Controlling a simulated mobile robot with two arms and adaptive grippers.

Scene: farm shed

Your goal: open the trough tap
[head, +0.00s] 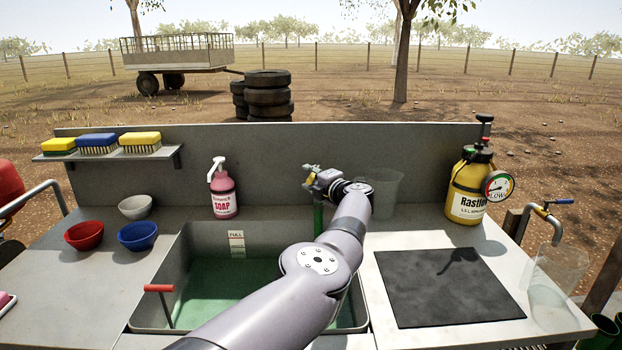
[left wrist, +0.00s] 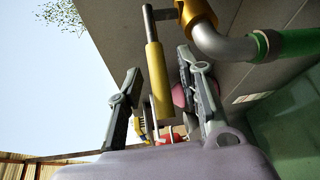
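The trough tap shows best in the left wrist view: a brass body (left wrist: 198,12), a grey curved pipe (left wrist: 225,45) with a green end and a lever with a yellow sleeve (left wrist: 158,85). In the head view its green spout (head: 318,218) hangs over the trough (head: 185,255), and my left gripper and arm hide most of the rest. My left gripper (head: 312,178) is at the tap. In the left wrist view its two fingers are apart, with the yellow lever between them; I cannot tell whether they touch it. My right gripper is not in view.
A soap bottle (head: 223,190) stands behind the trough, with bowls (head: 138,235) to its left. A clear container (head: 385,186) is right of my gripper.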

